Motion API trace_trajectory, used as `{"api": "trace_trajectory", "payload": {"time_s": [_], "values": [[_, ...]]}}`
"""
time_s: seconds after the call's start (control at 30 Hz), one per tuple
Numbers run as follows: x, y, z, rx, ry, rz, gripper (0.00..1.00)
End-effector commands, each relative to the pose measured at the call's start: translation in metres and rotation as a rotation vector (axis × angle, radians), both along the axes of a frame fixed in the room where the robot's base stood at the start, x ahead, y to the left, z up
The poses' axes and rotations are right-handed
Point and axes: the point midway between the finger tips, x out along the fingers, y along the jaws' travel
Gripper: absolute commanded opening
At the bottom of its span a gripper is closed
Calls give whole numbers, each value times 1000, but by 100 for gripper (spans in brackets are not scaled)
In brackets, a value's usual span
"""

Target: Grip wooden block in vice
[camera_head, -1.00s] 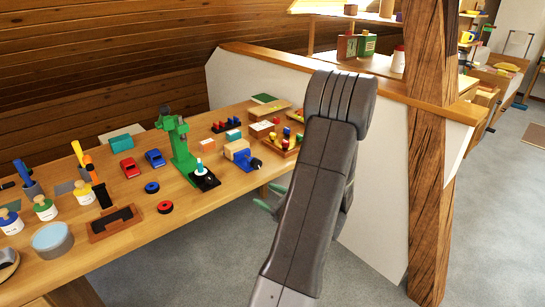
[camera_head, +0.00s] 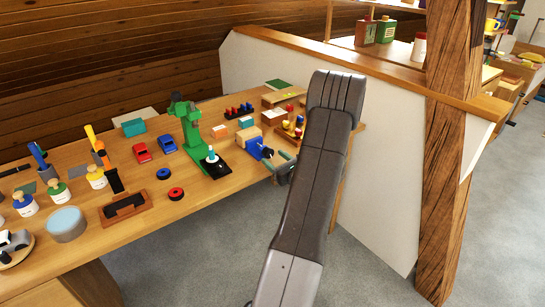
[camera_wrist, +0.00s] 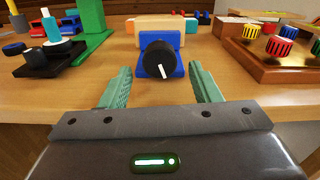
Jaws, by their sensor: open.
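The vice (camera_head: 256,150) is blue with a dark knob at its front and stands near the table's front edge. In the wrist view, the blue vice (camera_wrist: 150,71) is straight ahead, and its black knob (camera_wrist: 158,57) has a white mark. A pale wooden block (camera_wrist: 165,29) sits at the vice behind the knob; it also shows in the head view (camera_head: 248,134). Whether the jaws touch the block cannot be told. My gripper (camera_wrist: 161,84) is open and empty, its green fingers to the left and right, just short of the knob. In the head view my arm partly hides it.
A green drill-press-like stand (camera_head: 190,130) on a black base is left of the vice. A wooden tray (camera_wrist: 270,66) with coloured pegs is close on the right.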

Motion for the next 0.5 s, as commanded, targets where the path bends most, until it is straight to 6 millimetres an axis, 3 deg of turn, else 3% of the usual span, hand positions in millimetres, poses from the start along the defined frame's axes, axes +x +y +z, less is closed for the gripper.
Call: {"api": "trace_trajectory", "payload": {"time_s": [0.2,0.5], "values": [[15,11,0,0,-1,0,57],[16,12,0,0,0,-1,57]]}}
